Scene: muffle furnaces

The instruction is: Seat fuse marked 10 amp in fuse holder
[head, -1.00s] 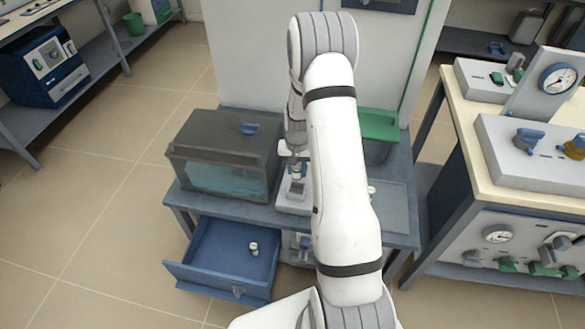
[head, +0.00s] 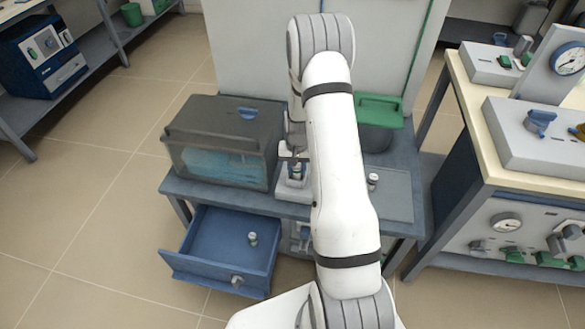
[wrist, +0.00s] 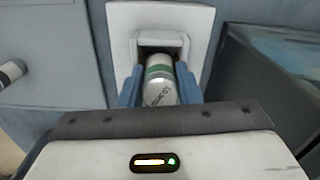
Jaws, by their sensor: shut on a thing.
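The fuse (wrist: 160,85) is a white cylinder with a green band. Its small print is too blurred to read surely. My gripper (wrist: 158,92) is shut on it, with a blue finger on each side. The fuse holder (wrist: 118,18) is a pale block with a square recess. The fuse's far end is at the recess; how deep it sits is hidden. In the head view the holder (head: 286,193) stands on the bench, with my gripper (head: 296,164) right above it, partly covered by my arm.
Another small cylinder (head: 372,180) stands on a grey plate (head: 396,200) to the right. One more (head: 252,238) is in the open blue drawer (head: 205,267). A dark-lidded tank (head: 225,130) is close on the left, and a green-lidded bin (head: 378,108) is behind on the right.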

